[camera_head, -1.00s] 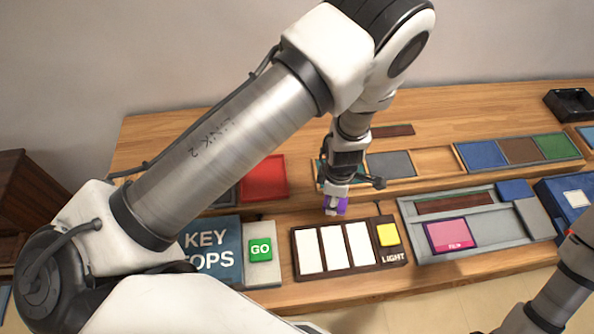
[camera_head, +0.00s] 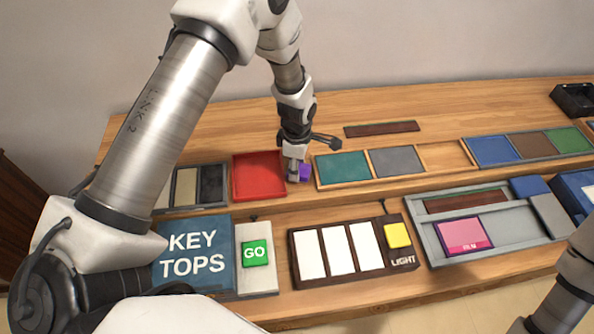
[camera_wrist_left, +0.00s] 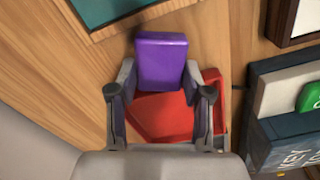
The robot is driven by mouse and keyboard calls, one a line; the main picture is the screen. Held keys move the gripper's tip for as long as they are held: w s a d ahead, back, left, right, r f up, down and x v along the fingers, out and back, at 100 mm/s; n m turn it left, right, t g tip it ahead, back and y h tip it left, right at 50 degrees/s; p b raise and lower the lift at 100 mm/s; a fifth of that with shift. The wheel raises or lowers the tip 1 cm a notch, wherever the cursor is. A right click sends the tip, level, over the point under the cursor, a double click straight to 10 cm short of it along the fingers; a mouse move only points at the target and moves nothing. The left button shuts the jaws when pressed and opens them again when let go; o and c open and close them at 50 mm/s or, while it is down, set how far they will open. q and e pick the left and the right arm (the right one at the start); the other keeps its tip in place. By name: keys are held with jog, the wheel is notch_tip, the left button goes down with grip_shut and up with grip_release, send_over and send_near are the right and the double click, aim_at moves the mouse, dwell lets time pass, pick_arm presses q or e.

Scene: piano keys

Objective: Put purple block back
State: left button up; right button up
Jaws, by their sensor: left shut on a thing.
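The purple block (camera_wrist_left: 161,62) is held between the two fingers of my left gripper (camera_wrist_left: 160,95) in the left wrist view. In the head view a small part of the purple block (camera_head: 305,172) shows beside my left gripper (camera_head: 293,172). The gripper is above the right edge of the red tray (camera_head: 258,176), left of the teal panel (camera_head: 342,168). In the wrist view the red tray (camera_wrist_left: 165,118) lies behind the block, between the fingers. My right gripper is not in view; only part of my right arm shows at the lower right.
A grey panel (camera_head: 397,160) and an empty wooden slot (camera_head: 442,156) lie right of the teal panel. In front are the KEY TOPS sign (camera_head: 192,254), the green GO button (camera_head: 255,253) and the white keys with a yellow LIGHT button (camera_head: 398,236). A dark strip (camera_head: 382,129) lies behind.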

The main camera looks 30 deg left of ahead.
pick_arm(q)
jog(key=shift+w, duration=0.15)
jog(key=shift+f, duration=0.1)
jog(key=o, duration=1)
jog(key=shift+r, duration=0.25)
notch_tip(320, 180, up, 12)
jog(key=b, duration=0.2)
jog(key=shift+f+b, duration=0.1)
jog(key=shift+b, duration=0.2)
